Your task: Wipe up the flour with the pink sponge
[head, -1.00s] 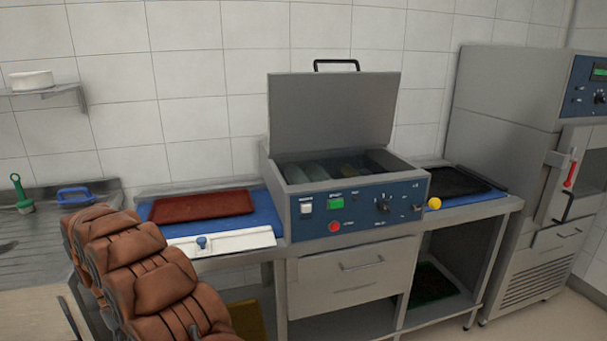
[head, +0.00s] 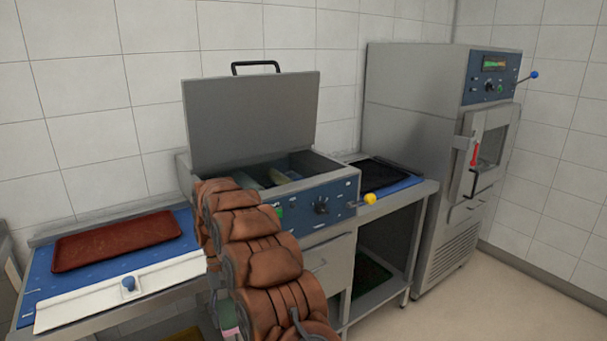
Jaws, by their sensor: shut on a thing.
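My brown padded arm rises from the bottom middle of the head view and covers the front left part of the steel unit. A small pink patch with green above it, which looks like the pink sponge (head: 230,331), shows low at the left side of my arm. My gripper (head: 217,316) is mostly hidden behind the arm there; only a grey edge shows, next to the sponge. The sponge is held off the counter. No flour can be made out in this view.
A steel unit with a raised lid (head: 252,115) stands in the middle. A red-brown tray (head: 115,240) lies on a blue surface at left, behind a white panel (head: 100,297). A dark tray (head: 378,175) is at right. A tall steel oven (head: 410,140) stands beyond; floor at right is clear.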

